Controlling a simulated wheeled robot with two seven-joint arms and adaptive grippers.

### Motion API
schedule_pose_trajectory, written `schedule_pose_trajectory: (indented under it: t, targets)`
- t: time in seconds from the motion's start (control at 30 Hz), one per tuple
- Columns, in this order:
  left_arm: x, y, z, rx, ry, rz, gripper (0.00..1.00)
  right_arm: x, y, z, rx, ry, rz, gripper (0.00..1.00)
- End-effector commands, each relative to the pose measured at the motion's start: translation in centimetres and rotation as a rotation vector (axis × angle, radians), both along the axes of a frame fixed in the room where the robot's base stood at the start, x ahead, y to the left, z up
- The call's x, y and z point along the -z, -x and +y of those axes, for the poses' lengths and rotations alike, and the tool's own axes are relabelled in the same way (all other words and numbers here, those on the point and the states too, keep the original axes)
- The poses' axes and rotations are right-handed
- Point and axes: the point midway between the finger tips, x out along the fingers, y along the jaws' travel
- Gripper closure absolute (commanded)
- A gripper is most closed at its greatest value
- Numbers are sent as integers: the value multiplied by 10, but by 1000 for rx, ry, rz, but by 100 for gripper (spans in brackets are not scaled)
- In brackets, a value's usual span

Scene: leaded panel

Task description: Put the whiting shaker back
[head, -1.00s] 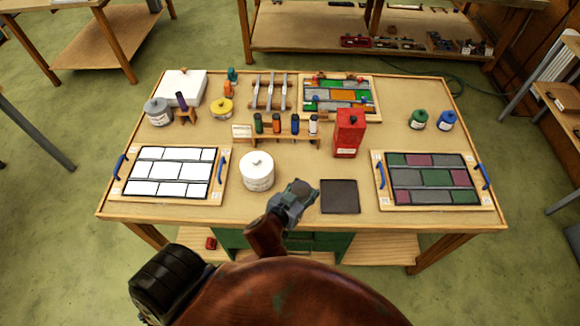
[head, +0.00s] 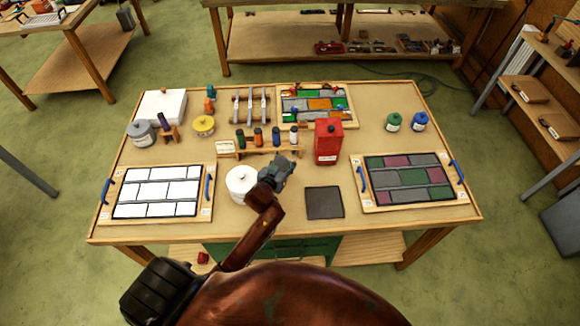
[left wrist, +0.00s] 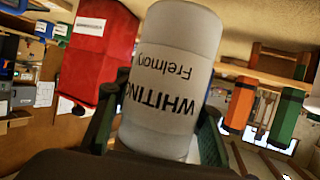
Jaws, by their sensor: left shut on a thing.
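The whiting shaker (left wrist: 170,75) is a pale cylinder with black WHITING lettering, upside down in the left wrist view. My left gripper (left wrist: 158,130) is shut on it, with a finger on each side. In the head view my left gripper (head: 284,166) is above the table, right of the white lidded jar and in front of the shaker rack; I cannot make out the held shaker there. The wooden rack (head: 250,153) holds green, orange, blue and pale-topped shakers in a row. Orange (left wrist: 240,105) and green (left wrist: 285,115) ones show in the wrist view. My right gripper is not in view.
A red canister (head: 327,143) stands right of the rack, and the white lidded jar (head: 240,184) is left of my gripper. A dark square pad (head: 324,203) lies to the right. Panel trays lie left (head: 208,205) and right (head: 362,200).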

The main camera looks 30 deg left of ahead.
Motion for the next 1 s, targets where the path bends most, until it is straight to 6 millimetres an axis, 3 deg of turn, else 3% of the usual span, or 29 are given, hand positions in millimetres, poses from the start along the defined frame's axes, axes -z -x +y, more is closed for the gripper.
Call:
schedule_pose_trajectory:
  t: [0.2,0.37,0.53,0.97,1.0]
  targets:
    - [22,-22,-2,2,-2,-5,100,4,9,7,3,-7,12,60]
    - [33,-30,-4,2,-1,-4,100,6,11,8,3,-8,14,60]
    - [57,-28,-3,0,-1,-2,100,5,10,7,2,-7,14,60]
    - [64,-28,-3,1,-1,-4,100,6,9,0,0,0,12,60]
    - [65,-28,-3,2,-2,-2,76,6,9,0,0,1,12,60]
